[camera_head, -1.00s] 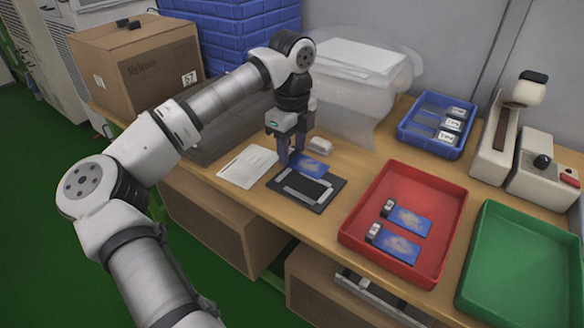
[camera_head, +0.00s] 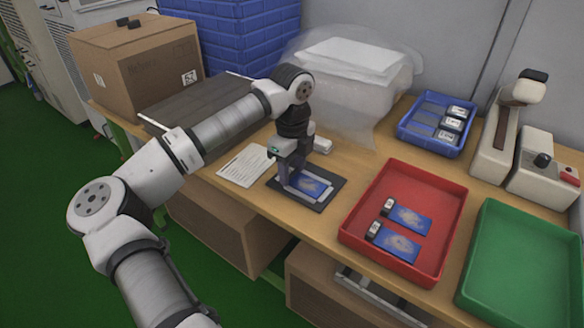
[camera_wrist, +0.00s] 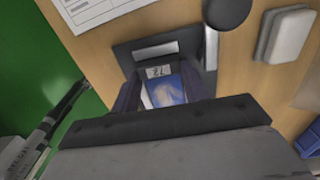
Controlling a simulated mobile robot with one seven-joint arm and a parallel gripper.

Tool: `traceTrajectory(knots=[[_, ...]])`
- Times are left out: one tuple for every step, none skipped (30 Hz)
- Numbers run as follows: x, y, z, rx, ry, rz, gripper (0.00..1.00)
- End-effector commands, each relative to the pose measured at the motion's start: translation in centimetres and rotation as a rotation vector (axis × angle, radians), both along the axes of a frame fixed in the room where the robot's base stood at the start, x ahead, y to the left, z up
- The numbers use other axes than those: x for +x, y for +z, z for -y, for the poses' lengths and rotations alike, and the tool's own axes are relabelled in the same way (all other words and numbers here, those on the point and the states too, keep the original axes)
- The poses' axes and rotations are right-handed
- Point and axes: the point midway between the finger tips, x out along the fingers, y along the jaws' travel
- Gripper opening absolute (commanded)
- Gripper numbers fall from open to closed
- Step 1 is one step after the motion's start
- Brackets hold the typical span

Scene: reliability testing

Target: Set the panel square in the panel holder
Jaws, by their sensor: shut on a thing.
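The panel holder (camera_head: 328,202) is a dark flat frame with a pale inner border, lying on the wooden bench; it also shows in the wrist view (camera_wrist: 122,52). The blue panel (camera_head: 312,186) has a pale picture on it and lies over the holder's middle; it also shows in the wrist view (camera_wrist: 168,90). My gripper (camera_head: 290,184) points down at the panel's left side and is shut on it. In the wrist view the two fingers (camera_wrist: 165,95) flank the panel. I cannot tell whether the panel is fully seated; its near part is hidden by my gripper.
A red tray (camera_head: 350,240) holds two more blue panels (camera_head: 410,218). A green tray (camera_head: 520,265) is empty. A blue bin (camera_head: 432,145) holds labelled parts. A printed sheet (camera_head: 245,166) lies left of the holder, and a pale block (camera_head: 322,145) lies behind it.

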Motion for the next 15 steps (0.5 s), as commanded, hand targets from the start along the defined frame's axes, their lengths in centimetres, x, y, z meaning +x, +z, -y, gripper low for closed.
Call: traceTrajectory(knots=[[-0.06,-0.66,-0.02,0.001,0.0,-0.005,0.23],[-0.07,-0.78,-0.03,0.001,0.0,-0.007,0.23],[-0.08,-0.95,-0.03,0.001,0.0,-0.007,0.23],[-0.1,-1.08,-0.03,0.002,0.0,-0.007,0.23],[-0.11,-1.21,-0.02,0.001,0.0,-0.009,0.23],[-0.12,-1.32,-0.02,0.002,0.0,-0.01,0.23],[-0.14,-1.33,-0.02,0.001,0.0,-0.01,0.23],[-0.14,-1.3,-0.01,0.001,0.0,-0.01,0.23],[-0.16,-1.33,0.01,0.001,0.0,-0.012,0.46],[-0.16,-1.36,0.01,0.0,0.0,-0.012,0.5],[-0.18,-1.38,0.02,0.0,0.0,-0.012,0.54],[-0.18,-1.42,0.02,-0.001,0.0,-0.013,0.54],[-0.19,-1.44,0.03,-0.001,0.0,-0.013,0.54],[-0.21,-1.46,0.03,-0.001,0.0,-0.014,0.54],[-0.21,-1.47,0.04,-0.001,0.0,-0.014,0.54]])
